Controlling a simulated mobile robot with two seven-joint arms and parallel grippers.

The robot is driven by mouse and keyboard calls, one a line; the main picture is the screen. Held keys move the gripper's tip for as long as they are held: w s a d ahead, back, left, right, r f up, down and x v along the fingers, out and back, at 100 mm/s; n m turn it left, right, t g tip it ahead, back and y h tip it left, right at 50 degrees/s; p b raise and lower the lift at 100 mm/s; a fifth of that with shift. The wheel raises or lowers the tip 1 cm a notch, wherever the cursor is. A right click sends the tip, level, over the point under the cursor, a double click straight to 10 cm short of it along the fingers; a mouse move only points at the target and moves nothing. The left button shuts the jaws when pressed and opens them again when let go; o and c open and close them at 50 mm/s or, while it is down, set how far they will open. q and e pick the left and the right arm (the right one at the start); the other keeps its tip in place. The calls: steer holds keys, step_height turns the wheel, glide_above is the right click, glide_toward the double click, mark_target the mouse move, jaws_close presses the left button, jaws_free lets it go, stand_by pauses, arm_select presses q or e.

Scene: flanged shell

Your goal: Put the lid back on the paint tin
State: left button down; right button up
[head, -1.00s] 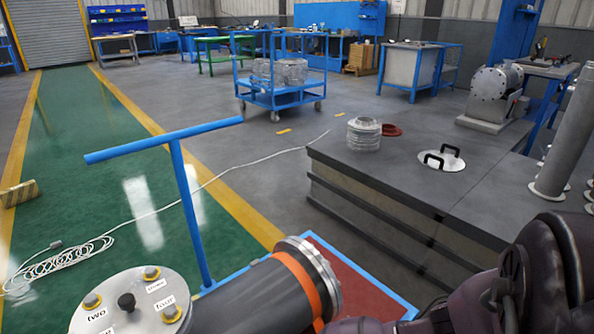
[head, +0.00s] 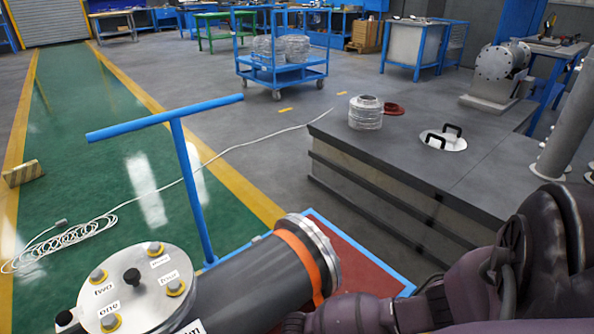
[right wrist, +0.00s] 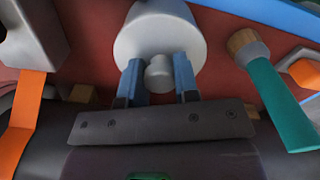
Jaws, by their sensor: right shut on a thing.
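I see no paint tin or paint lid that I can make out. In the right wrist view my right gripper (right wrist: 158,88) is shut on the small knob (right wrist: 159,73) of a pale grey cylinder (right wrist: 160,32), over a red surface. In the head view a dark flanged shell (head: 262,280) with an orange band lies at the bottom. A round metal cover (head: 138,290) with a black knob, several bolts and number labels is at its left. My right arm comes in at the lower right; its gripper is hidden there. My left gripper is not shown.
The shell is by a blue-framed red platform (head: 352,262) with a blue handle bar (head: 165,118). In the wrist view a teal-handled tool (right wrist: 285,108) lies right of the cylinder. A grey bench (head: 400,165) carries a wrapped flange stack (head: 365,113) and a two-handled round plate (head: 443,139).

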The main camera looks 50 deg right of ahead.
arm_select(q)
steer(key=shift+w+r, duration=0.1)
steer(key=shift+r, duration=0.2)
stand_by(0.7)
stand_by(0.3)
arm_select(e)
steer(key=o, duration=1)
steer(key=shift+o, duration=0.3)
steer(key=o, duration=0.4)
steer(key=shift+w+r+p, duration=0.1)
steer(key=shift+r+p, duration=1)
steer(key=shift+r, duration=0.05)
steer(key=shift+r+p, duration=1.75)
steer(key=shift+r, duration=0.65)
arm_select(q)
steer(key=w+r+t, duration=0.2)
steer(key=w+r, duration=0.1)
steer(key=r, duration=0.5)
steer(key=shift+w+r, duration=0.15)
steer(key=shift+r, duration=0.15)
